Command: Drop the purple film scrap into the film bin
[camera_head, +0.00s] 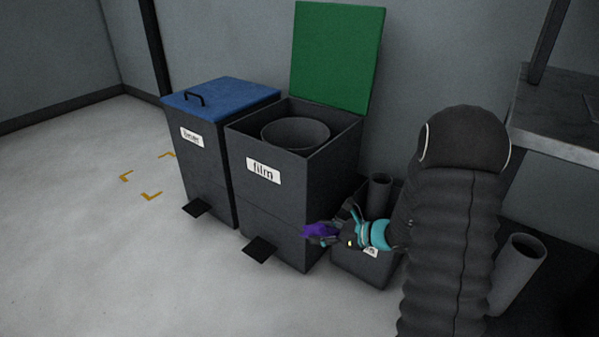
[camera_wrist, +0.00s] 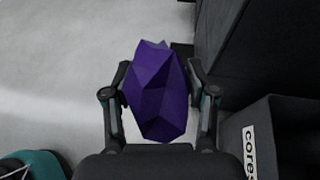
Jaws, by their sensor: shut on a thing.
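The purple film scrap (camera_head: 319,231) is a crumpled, faceted lump. In the wrist view the scrap (camera_wrist: 158,92) sits between the two fingers of my gripper (camera_wrist: 160,110), which is shut on it. In the head view my gripper (camera_head: 326,234) holds it in front of the film bin's lower right side, below rim height. The film bin (camera_head: 290,215) is a dark box with a white "film" label. Its green lid (camera_head: 337,55) stands open and a round liner (camera_head: 296,133) shows inside. The liner's bottom is hidden.
A bin with a shut blue lid (camera_head: 222,95) stands left of the film bin. A low "cores" box (camera_wrist: 270,125) with a tube (camera_head: 379,193) stands to the right, behind my gripper. Pedals (camera_head: 259,249) jut out in front. A grey shelf (camera_head: 560,115) is at right. The left floor is clear.

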